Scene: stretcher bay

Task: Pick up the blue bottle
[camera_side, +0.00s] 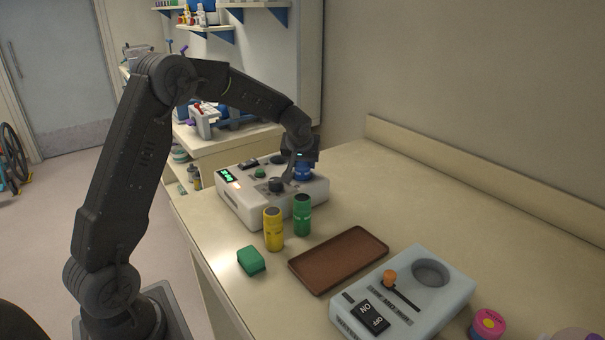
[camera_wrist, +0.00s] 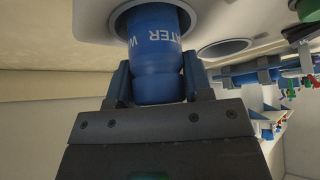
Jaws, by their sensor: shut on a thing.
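The blue bottle (camera_side: 303,172) stands at the right end of the white device (camera_side: 235,205) at the back of the counter. In the wrist view the blue bottle (camera_wrist: 156,55) has white lettering, and its far end sits inside a round recess (camera_wrist: 116,22) of the white device. My gripper (camera_side: 303,160) is above the device and shut on the bottle. In the wrist view my gripper's fingers (camera_wrist: 157,82) press on both sides of the bottle's near end. The part of the bottle inside the recess is hidden.
A yellow bottle (camera_side: 273,230) and a green bottle (camera_side: 302,215) stand in front of the device. A green block (camera_side: 251,261), a brown tray (camera_side: 338,259), a pale device with a switch (camera_side: 440,300) and a pink-lidded jar (camera_side: 488,324) lie nearer.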

